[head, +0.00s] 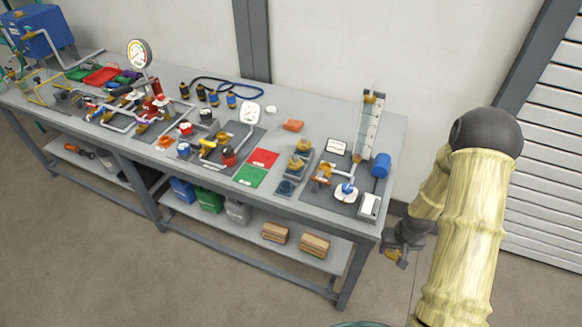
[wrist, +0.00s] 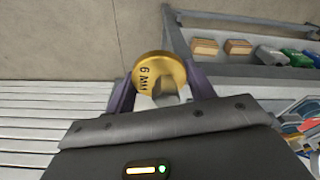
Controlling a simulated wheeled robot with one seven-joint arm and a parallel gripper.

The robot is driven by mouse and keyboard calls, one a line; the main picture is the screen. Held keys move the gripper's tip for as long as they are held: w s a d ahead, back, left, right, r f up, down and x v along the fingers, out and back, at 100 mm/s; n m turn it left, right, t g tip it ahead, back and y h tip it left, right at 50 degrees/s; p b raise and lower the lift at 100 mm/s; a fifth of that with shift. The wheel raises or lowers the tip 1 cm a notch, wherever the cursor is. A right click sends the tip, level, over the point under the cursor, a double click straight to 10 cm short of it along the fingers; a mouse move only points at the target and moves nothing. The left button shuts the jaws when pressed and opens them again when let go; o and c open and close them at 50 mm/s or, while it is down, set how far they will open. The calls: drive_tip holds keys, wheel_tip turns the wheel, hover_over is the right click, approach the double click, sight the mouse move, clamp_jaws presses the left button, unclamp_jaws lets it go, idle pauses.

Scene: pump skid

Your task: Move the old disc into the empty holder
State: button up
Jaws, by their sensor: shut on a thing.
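A round brass disc marked "6 MM" (wrist: 157,72) is held between the two dark fingers of my gripper (wrist: 162,90), which is shut on it. In the head view my gripper (head: 396,254) hangs off the right end of the bench, over the floor, with the brass piece small at its tip. On the bench a narrow grey rack (head: 306,160) has brass pieces at its far and middle places. Its near place (head: 287,187) shows no brass and looks empty, though it is small in view.
The grey workbench (head: 390,125) holds pipework, gauges, a red mat (head: 263,157) and a green mat (head: 250,176). A tall clear flow tube (head: 369,125) and a blue cylinder (head: 380,164) stand near its right end. Wooden blocks (head: 314,245) lie on the lower shelf.

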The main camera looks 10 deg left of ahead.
drive_tip(key=shift+m, duration=0.5)
drive_tip(key=a, duration=0.3)
drive_tip(key=w+a+f, duration=0.1)
drive_tip(key=a, duration=0.1)
drive_tip(key=shift+a, duration=0.3)
drive_tip(key=shift+w, duration=0.1)
